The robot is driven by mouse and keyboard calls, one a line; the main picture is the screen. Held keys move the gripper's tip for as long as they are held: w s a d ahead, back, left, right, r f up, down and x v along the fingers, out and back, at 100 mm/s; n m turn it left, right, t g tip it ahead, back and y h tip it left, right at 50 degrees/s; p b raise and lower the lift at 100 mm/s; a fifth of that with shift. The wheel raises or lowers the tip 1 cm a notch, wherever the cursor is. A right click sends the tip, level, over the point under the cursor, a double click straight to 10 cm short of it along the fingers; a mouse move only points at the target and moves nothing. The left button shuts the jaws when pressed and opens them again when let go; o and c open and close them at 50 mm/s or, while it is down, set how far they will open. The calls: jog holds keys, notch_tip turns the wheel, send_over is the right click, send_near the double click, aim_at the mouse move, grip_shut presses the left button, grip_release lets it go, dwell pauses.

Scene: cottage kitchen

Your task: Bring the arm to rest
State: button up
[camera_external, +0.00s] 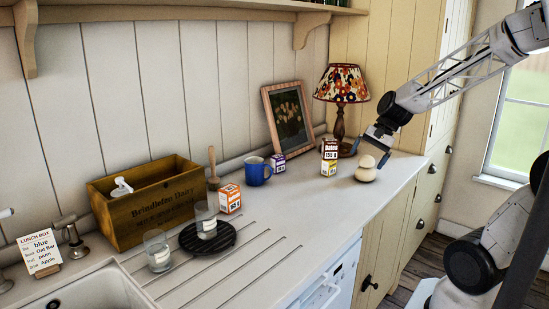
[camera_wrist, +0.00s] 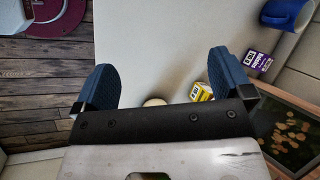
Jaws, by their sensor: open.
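My gripper (camera_external: 369,150) is open and empty above the far right part of the worktop (camera_external: 330,205). It hangs just above and behind a pale rounded, knobbed object (camera_external: 366,168). The top of the pale object (camera_wrist: 155,102) shows just above the black gripper bar, which hides the rest.
A dates box (camera_external: 329,150), a lamp (camera_external: 340,110) and a framed picture (camera_external: 288,117) are near my gripper. A blue mug (camera_external: 257,172), orange box (camera_external: 229,199), wooden crate (camera_external: 150,213) and glasses stand further left. The worktop's front edge is clear.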

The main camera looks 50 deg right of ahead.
jog(key=s+a+r+n+h, duration=0.4)
jog(key=s+a+n, duration=0.3)
jog(key=s+n, duration=0.4)
jog(key=shift+s+a+r+n+g+h, duration=0.15)
jog(key=shift+s+a+n+g+h, duration=0.25)
jog(key=shift+n, duration=0.5)
jog(key=shift+w, duration=0.1)
dwell(0.3)
